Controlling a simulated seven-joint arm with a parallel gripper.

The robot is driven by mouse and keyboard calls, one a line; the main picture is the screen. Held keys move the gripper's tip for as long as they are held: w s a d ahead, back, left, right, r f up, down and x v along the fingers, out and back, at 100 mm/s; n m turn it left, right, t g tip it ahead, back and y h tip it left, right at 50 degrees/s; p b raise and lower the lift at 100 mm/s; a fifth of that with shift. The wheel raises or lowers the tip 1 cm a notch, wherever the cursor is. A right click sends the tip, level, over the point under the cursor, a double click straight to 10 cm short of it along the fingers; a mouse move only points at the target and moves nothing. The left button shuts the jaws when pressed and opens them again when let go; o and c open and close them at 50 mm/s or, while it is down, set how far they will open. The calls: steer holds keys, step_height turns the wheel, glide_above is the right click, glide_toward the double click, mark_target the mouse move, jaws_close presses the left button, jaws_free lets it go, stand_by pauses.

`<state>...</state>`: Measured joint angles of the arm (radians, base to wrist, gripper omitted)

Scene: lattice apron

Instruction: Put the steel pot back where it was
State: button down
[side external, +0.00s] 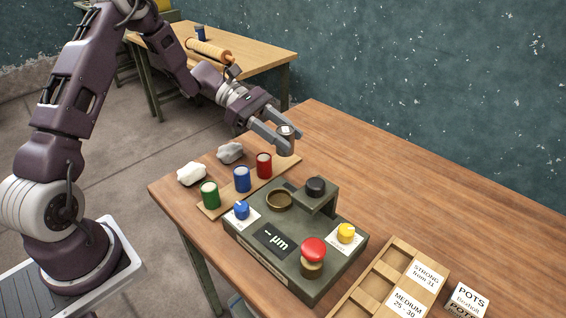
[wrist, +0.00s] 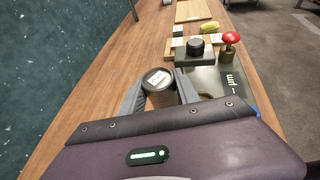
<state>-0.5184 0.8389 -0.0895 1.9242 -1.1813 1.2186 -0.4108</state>
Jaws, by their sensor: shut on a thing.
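My gripper (side external: 289,140) is shut on the steel pot (side external: 286,148), a small grey-brown cylinder with a white label on its lid. It holds the pot upright, seemingly above the table, beyond the red pot. The wrist view shows the pot (wrist: 158,98) between both fingers; the label is too small to read. A wooden strip (side external: 226,203) carries a green pot (side external: 209,195), a blue pot (side external: 242,179) and a red pot (side external: 264,165) in a row. The dark green measuring device (side external: 299,262) has an empty round brass ring (side external: 279,199); its display shows a dash and "µm".
The device has a black knob (side external: 316,186), blue knob (side external: 241,209), yellow knob (side external: 346,232) and red button (side external: 313,249). Two white lumps (side external: 192,174) lie behind the strip. A compartment tray (side external: 344,304) labelled STRONG and MEDIUM stands right, beside a POTS card (side external: 469,298). The table's far right is clear.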

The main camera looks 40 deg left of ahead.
steer(key=w+a+f+n+t+y, duration=0.1)
steer(key=w+a+f+n+t, duration=0.2)
steer(key=w+a, duration=0.6)
step_height(320, 180, down, 10)
steer(key=shift+w+r, duration=0.1)
steer(key=shift+r, duration=0.1)
steer(key=shift+f, duration=0.1)
steer(key=c, duration=0.9)
jaws_free()
